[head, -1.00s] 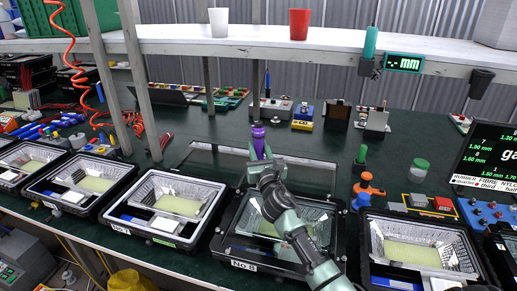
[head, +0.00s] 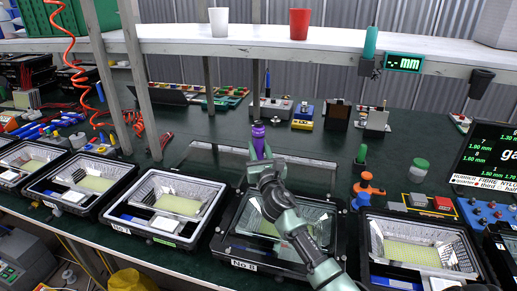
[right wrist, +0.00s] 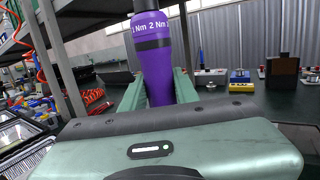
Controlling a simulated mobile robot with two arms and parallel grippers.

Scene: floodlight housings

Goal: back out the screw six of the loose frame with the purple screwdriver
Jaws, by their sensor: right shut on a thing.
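The purple screwdriver (head: 258,138) stands upright in my right gripper (head: 264,162) in the head view. In the right wrist view its purple handle (right wrist: 153,58), marked "2 Nm", is clasped between the fingers of my right gripper (right wrist: 157,92). The gripper is over the far edge of the housing labelled No 8 (head: 229,250). My arm and gripper hide the screwdriver's tip and part of the housing, so I cannot tell whether the tip touches a screw. My left gripper is not in view.
Other floodlight housings stand left (head: 165,205) and right (head: 415,250) of No 8. An orange-handled tool (head: 368,187) and a green-capped jar (head: 419,168) stand to the right. A shelf (head: 250,42) with cups and metal posts (head: 145,95) spans the back.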

